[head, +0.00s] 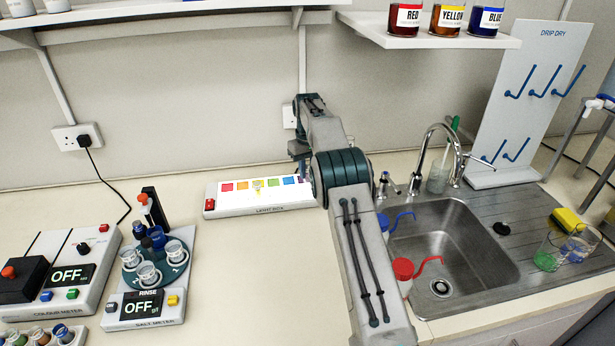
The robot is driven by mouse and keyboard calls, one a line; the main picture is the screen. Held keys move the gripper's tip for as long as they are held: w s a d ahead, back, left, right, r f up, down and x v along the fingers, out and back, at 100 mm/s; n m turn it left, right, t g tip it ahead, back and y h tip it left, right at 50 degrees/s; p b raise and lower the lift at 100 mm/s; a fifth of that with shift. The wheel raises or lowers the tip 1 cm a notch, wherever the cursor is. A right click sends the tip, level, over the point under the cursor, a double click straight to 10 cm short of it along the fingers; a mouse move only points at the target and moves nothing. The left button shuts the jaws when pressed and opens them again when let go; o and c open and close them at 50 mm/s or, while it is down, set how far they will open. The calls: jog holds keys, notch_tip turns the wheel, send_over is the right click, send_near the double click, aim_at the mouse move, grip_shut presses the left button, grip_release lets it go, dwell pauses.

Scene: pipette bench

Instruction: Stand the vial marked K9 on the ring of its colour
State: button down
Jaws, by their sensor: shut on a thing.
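My gripper (300,160) is at the right end of the light box, low beside the wrist. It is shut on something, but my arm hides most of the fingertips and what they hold. No K9 mark can be read. The light box (212,208) has a bright white panel with a row of red, orange, yellow, green and blue patches. Whether these are rings is too small to tell. A small pale shape shows at the yellow patch (258,184). Several small vials stand in a rack (82,333) at the bottom left corner; their marks are unreadable.
A sink (455,240) with a tap lies right of my arm, near red and blue hooked bottles. The bench between salt meter and arm is clear.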

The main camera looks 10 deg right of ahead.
aim_at(308, 181)
jog(key=shift+f+p, duration=0.5)
jog(key=shift+f, duration=1.5)
jog(key=shift+f, duration=0.1)
jog(key=c, duration=1.3)
grip_release()
jog(key=shift+o, duration=0.2)
